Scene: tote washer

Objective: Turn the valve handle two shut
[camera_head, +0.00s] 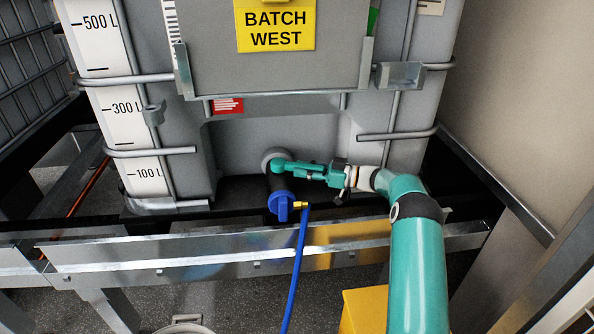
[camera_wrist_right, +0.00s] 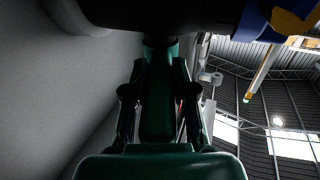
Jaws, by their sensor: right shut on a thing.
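The valve (camera_head: 278,182) sits low at the front of the white tank, with a dark body and a blue cap (camera_head: 281,206) at its outlet. Its green handle (camera_head: 284,166) lies across the top and points right, toward my arm. My right gripper (camera_head: 306,170) comes in from the right and is shut on the handle's end. In the right wrist view the handle (camera_wrist_right: 158,48) runs into the gripper (camera_wrist_right: 158,75), under the dark valve body (camera_wrist_right: 165,15). The fingers hide part of the handle. No number shows on the valve. My left gripper is not in view.
The caged tank (camera_head: 240,145) carries a yellow "BATCH WEST" sign (camera_head: 275,25). A brass fitting (camera_head: 300,205) and blue hose (camera_head: 296,265) hang at the outlet. A metal rail (camera_head: 180,255) crosses in front. A yellow box (camera_head: 362,310) stands below, and a beige wall (camera_head: 520,90) is at right.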

